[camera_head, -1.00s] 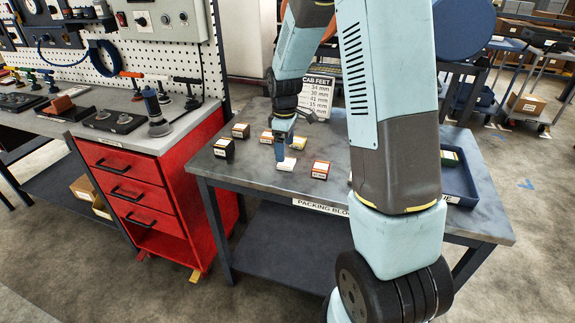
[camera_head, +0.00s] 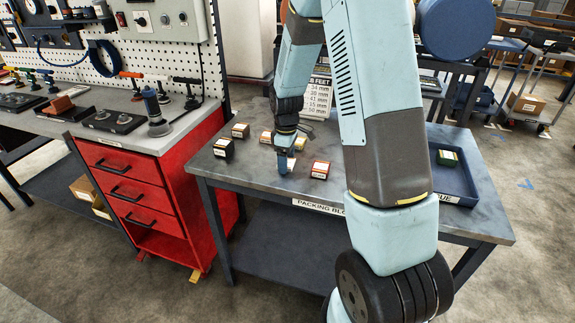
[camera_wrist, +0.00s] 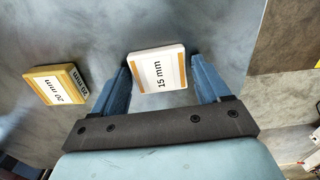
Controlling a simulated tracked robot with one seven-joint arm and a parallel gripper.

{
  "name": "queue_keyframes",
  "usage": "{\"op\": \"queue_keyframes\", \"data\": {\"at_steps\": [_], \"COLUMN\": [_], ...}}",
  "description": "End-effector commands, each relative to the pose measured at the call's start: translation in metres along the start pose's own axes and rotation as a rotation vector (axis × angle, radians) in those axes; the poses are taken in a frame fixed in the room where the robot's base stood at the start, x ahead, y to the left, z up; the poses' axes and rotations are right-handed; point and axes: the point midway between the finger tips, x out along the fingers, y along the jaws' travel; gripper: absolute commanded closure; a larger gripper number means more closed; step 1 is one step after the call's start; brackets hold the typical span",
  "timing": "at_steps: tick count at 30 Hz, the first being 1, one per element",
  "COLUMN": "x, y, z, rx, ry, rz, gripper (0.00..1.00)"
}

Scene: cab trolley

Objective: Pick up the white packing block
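The white packing block (camera_wrist: 158,68), marked 15 mm with orange-brown edges, lies flat on the grey table in the wrist view. My gripper (camera_wrist: 160,75) is open, with one blue finger on either side of the block's near part. Whether the fingers touch it cannot be told. In the head view, my gripper (camera_head: 283,168) is low over the table, and the white block (camera_head: 291,163) shows only partly behind it.
A yellow 20 mm block (camera_wrist: 57,86) lies to the left in the wrist view. In the head view, an orange block (camera_head: 320,170), a black block (camera_head: 224,148) and a tan block (camera_head: 240,131) stand nearby. A blue tray (camera_head: 468,190) holds a green block (camera_head: 447,157).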

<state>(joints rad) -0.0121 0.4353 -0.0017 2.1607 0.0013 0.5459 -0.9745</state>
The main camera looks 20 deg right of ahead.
Motion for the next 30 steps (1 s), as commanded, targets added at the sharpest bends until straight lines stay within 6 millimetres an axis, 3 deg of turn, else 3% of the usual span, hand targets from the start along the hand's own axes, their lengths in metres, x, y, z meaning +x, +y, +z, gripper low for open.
{"op": "queue_keyframes", "data": {"at_steps": [13, 23, 30], "x": [0.000, -0.006, -0.039], "y": [0.000, 0.000, -0.001], "z": [0.000, -0.001, 0.006], "rx": [0.000, 0.000, 0.003], "ry": [0.000, 0.002, 0.002], "rz": [0.000, 0.002, 0.003], "gripper": [0.67, 0.67, 0.67]}}
